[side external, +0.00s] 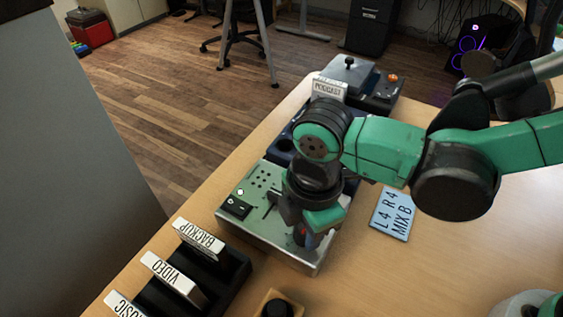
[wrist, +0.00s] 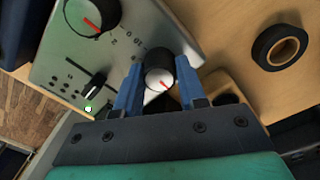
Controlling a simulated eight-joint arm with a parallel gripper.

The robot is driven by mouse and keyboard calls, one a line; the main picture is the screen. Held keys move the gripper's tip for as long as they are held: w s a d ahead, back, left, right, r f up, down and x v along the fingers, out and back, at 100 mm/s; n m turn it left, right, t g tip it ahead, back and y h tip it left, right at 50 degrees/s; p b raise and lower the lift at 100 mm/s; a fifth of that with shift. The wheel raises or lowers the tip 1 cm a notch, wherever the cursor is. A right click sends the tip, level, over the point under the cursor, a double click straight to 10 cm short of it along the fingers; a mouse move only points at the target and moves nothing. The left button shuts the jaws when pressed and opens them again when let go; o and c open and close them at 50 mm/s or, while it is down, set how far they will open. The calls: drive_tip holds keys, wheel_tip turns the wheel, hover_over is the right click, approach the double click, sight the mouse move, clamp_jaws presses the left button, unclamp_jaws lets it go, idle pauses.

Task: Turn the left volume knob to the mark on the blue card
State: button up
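The silver console (side external: 290,257) stands on the table, with a black switch and a green light at its left end in the side external view. My gripper (side external: 305,233) points down over its near right end and hides the knobs there. In the wrist view, a black knob with a pale cap and red pointer (wrist: 160,77) sits between the two blue fingertips of my gripper (wrist: 160,68). They flank it closely; I cannot tell whether they touch. Its pointer points down and right. A second knob with a red pointer (wrist: 92,14) is clear of the fingers. The blue card (side external: 393,213) reads "L 4 R 4 MIX B".
A black rack (side external: 232,272) with labelled white cards stands front left. A black tape ring (wrist: 279,47) lies on the table in the wrist view. A grey box (side external: 347,74) stands behind. Table right of the card is fairly clear.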

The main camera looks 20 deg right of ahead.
clamp_jaws()
drive_tip(key=m, duration=0.6)
drive_tip(key=shift+m, duration=0.3)
drive_tip(key=m, duration=0.6)
drive_tip(key=shift+m, duration=0.4)
drive_tip(key=o, duration=0.9)
unclamp_jaws()
drive_tip(key=shift+c, duration=0.2)
